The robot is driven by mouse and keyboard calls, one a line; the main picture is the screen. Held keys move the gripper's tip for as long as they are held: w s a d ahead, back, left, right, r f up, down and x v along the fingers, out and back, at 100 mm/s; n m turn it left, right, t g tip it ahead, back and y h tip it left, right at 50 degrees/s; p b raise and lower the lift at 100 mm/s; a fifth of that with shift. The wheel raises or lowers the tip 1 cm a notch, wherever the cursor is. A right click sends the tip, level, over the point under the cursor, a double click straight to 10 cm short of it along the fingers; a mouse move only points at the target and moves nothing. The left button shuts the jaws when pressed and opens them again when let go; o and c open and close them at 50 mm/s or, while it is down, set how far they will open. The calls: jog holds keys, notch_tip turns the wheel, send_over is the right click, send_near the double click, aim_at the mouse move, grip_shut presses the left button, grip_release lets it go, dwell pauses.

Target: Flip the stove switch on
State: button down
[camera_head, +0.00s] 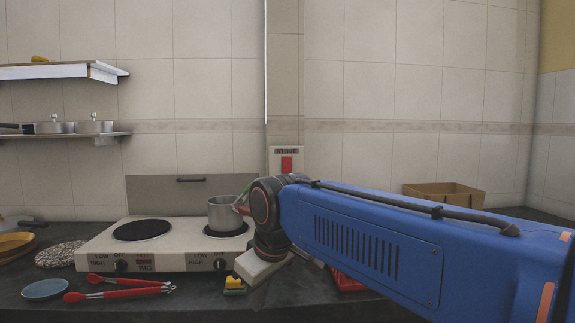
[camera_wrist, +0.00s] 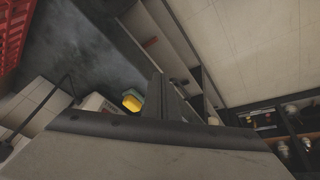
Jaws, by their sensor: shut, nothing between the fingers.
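The stove switch is a red rocker (camera_head: 286,164) on a pale plate labelled STOVE, on the tiled wall behind the counter. The white stove (camera_head: 160,258) stands below and to the left, with two dark burners and two front knobs. My arm reaches in from the right. Its wrist is in front of the stove's right end, below the switch. In the wrist view my gripper (camera_wrist: 164,98) is shut and empty. It is apart from the switch, which I cannot make out in the wrist view.
A metal pot (camera_head: 222,214) sits on the right burner. Red-handled tongs (camera_head: 120,290), a blue plate (camera_head: 46,289) and a yellow-green sponge (camera_head: 235,285) lie along the counter front; the sponge also shows in the wrist view (camera_wrist: 131,102). A cardboard box (camera_head: 440,196) stands at the back right.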

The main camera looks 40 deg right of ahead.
aim_at(288, 163)
jog(key=w+d+r+n, duration=0.3)
jog(key=w+d+r, duration=0.2)
jog(key=r, duration=0.6)
jog(key=w+d+r+n+g+h, duration=0.1)
jog(key=w+d+r+n, duration=0.2)
jog(key=d+r, duration=0.6)
jog(key=w+d+r+n, duration=0.2)
jog(key=w+d+r, duration=0.6)
jog(key=r, duration=0.5)
jog(key=shift+r+n+h, duration=0.15)
jog(key=shift+n+h, duration=0.15)
jog(key=shift+n, duration=0.1)
jog(key=shift+w+d+f, duration=0.65)
jog(key=shift+w+f, duration=0.35)
jog(key=shift+f, duration=0.65)
jog(key=shift+w+d+f, duration=0.65)
jog(key=shift+w+f, duration=0.35)
jog(key=shift+f, duration=0.7)
jog(key=shift+w+d+f, duration=0.65)
jog(key=shift+w+f, duration=0.35)
jog(key=shift+f, duration=0.65)
